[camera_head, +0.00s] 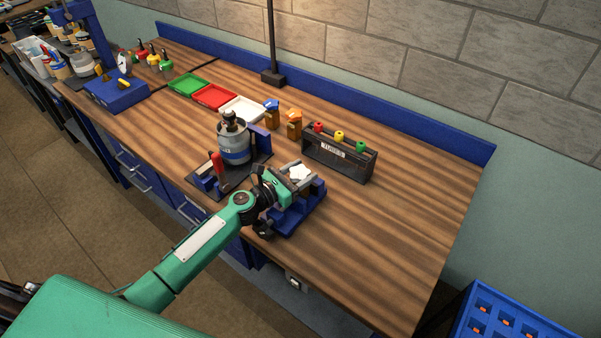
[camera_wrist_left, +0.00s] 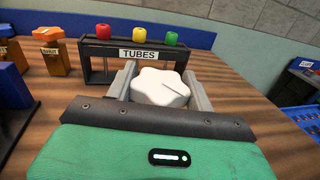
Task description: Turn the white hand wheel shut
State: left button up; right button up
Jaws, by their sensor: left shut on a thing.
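The white hand wheel (camera_head: 299,172) has a lobed rim and sits on a blue fixture (camera_head: 301,212) near the front edge of the bench. The wheel's underside and stem are hidden. My right gripper is in neither view.
A black rack labelled TUBES (camera_head: 339,155) with red, yellow and green tops stands just behind the wheel. A grey canister (camera_head: 234,146) on a dark base is to the left. The bench's right end is clear. A blue crate (camera_head: 507,318) stands beyond it.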

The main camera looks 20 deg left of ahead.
aim_at(301, 172)
pick_arm(q)
jog(key=m+g+h+b, duration=0.5)
jog(key=shift+f, duration=0.2)
jog(key=shift+s+r+m+g+h+b, duration=0.15)
jog(key=shift+m+g+h+b, duration=0.65)
jog(key=shift+g+b, duration=0.4)
jog(key=shift+d+g, duration=0.1)
jog(key=shift+g, duration=0.2)
jog(key=o, duration=1)
jog(key=shift+r, duration=0.15)
jog(key=shift+r, duration=0.3)
notch_tip(301, 172, up, 19)
jog(key=shift+r+b, duration=0.1)
jog(key=shift+b, duration=1.05)
